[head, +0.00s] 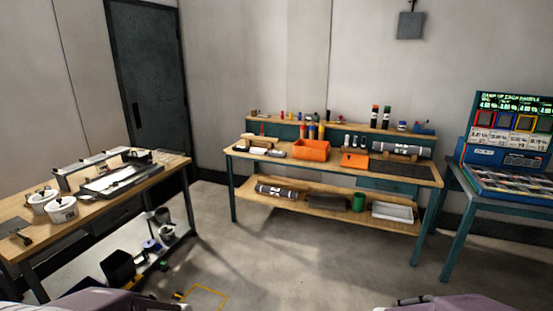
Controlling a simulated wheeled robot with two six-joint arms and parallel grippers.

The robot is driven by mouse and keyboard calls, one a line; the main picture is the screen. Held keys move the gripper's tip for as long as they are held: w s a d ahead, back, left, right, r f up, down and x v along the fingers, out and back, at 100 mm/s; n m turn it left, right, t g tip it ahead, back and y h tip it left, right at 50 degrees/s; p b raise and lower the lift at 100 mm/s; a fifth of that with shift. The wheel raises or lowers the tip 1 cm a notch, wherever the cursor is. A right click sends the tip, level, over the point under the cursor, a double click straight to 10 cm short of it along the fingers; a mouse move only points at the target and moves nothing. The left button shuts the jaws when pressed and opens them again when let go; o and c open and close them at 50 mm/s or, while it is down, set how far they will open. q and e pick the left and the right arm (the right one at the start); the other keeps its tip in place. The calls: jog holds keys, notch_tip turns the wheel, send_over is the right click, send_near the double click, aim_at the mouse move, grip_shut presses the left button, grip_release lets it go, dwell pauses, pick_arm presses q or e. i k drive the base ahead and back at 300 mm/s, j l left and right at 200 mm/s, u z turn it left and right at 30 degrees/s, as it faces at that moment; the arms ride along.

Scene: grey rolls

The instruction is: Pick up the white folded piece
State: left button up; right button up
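I cannot make out a white folded piece for certain. A small white item (275,153) lies on the top of the middle workbench (330,170), left of the orange bin; its shape is too small to tell. A pale flat item (252,149) lies beside it. Only parts of my own arms show at the bottom edge, far from the bench. Neither gripper's fingers are in view.
The middle bench holds an orange bin (311,149), a grey roll (400,148) and a dark mat (402,169). Its lower shelf holds another grey roll (278,191) and a pale tray (396,212). The left table (150,181) carries white pots. Open floor (300,260) lies between.

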aim_at(257, 151)
jog(key=i, duration=3.55)
jog(key=i+u, duration=0.25)
jog(key=i, duration=0.15)
jog(key=i+l+u, duration=0.3)
jog(key=i+j, duration=0.1)
